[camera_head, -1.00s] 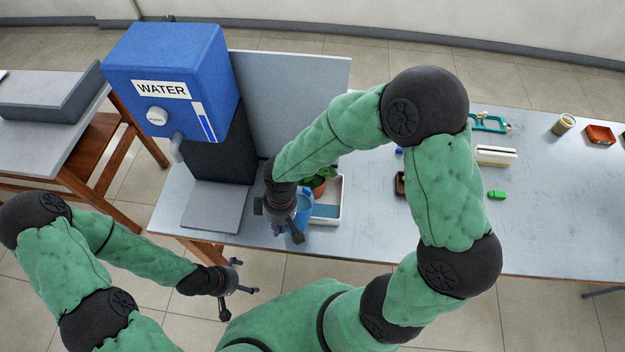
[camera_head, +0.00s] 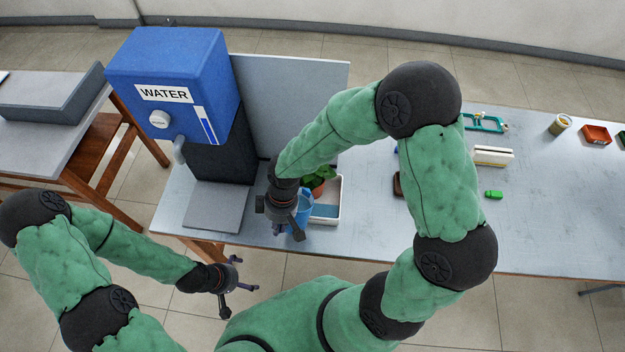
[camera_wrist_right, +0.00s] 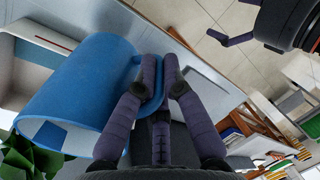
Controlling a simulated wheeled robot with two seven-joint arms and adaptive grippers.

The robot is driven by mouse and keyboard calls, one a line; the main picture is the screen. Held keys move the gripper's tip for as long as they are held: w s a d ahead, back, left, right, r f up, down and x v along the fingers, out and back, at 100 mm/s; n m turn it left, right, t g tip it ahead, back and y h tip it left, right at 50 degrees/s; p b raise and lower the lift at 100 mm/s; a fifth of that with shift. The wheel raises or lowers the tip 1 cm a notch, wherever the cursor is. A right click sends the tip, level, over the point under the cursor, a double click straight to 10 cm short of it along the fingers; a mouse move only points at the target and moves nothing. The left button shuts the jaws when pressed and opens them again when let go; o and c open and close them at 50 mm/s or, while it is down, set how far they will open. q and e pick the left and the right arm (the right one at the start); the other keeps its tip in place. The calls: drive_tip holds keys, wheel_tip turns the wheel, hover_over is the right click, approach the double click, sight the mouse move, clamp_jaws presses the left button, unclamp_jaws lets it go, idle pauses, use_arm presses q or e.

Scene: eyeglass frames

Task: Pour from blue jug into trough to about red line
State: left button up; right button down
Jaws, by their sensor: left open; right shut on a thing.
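The blue jug (camera_head: 305,207) is at my right gripper (camera_head: 287,226), beside the white trough (camera_head: 335,215). In the right wrist view the jug (camera_wrist_right: 85,75) lies across the left side, its open rim toward the lower left. My right gripper (camera_wrist_right: 160,78) is shut on the jug's handle there. The trough (camera_wrist_right: 40,45) shows behind the jug, with a short red line near its upper edge. My left gripper (camera_head: 238,276) is open and empty, in front of the table's edge.
A blue water dispenser (camera_head: 170,80) with a knob and spout stands at the left of the table. A potted plant (camera_head: 318,180) is right behind the jug.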

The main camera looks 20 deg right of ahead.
drive_tip(key=shift+r+p, duration=0.25)
drive_tip(key=shift+p, duration=0.2)
idle(0.4)
drive_tip(key=shift+r+y+p, duration=0.25)
drive_tip(key=shift+y+p, duration=0.15)
drive_tip(key=shift+p, duration=0.25)
drive_tip(key=shift+w+r+g+y, duration=0.1)
drive_tip(key=shift+r+g+y, duration=0.05)
drive_tip(key=shift+g+y, duration=0.2)
idle(0.4)
drive_tip(key=shift+f, duration=0.5)
drive_tip(key=shift+f+y+b, duration=0.1)
drive_tip(key=shift+y+b, duration=0.15)
drive_tip(key=shift+b, duration=0.15)
drive_tip(key=shift+f+g, duration=0.1)
drive_tip(key=shift+g, duration=0.15)
drive_tip(key=shift+b, duration=0.3)
